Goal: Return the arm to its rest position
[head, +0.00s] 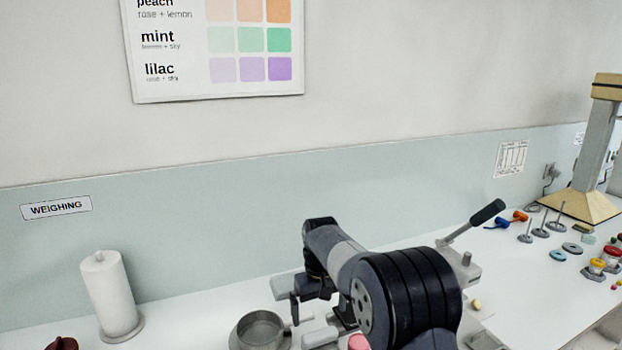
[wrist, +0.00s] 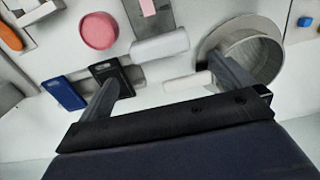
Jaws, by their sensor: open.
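My arm (head: 405,295) reaches forward over the white bench in the head view, bent and not folded. My gripper (wrist: 167,72) is open in the wrist view, with nothing between its fingers touching both. Its two dark fingers are spread wide above the bench. The right finger overlaps the near left rim of a round grey metal pan (wrist: 245,38), and I cannot tell whether they touch. The pan's pale handle (wrist: 185,83) lies in the picture between the fingers. The pan also shows in the head view (head: 262,332). The fingertips are hard to make out in the head view.
A paper towel roll (head: 107,295) stands at left. A lever press (head: 470,225) is behind my arm. Posts, coloured discs and a hooded column (head: 598,145) stand at right. A pink disc (wrist: 97,30), blue card (wrist: 63,92) and black card (wrist: 115,72) lie near my gripper.

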